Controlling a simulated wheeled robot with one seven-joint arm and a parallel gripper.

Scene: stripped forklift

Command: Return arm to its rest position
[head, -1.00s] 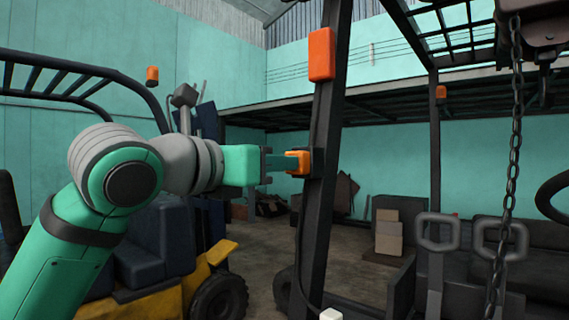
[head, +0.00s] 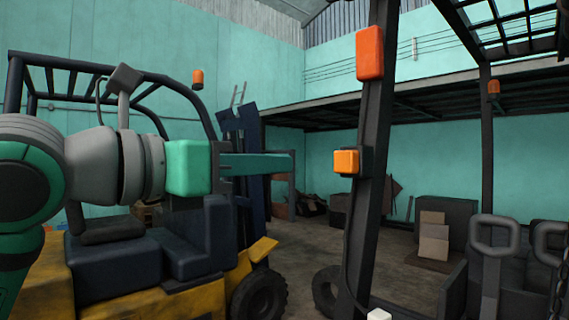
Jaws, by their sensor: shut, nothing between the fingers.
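My gripper (head: 288,163) shows in the head view, left of the dark upright post (head: 373,185) of the stripped forklift. It points to the right and is shut, with nothing between its fingers. A clear gap separates its tips from the post. A small orange light (head: 346,161) sits on the post at about the gripper's height. A larger orange-red light (head: 369,53) is higher on the same post. My green and grey arm comes in from the left edge of the picture.
A yellow forklift (head: 190,300) with a dark seat stands behind my arm on the left. Two grey loop handles (head: 494,235) are at the lower right. Cardboard boxes (head: 433,235) stand farther back. Bare floor (head: 330,245) shows between the forklifts.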

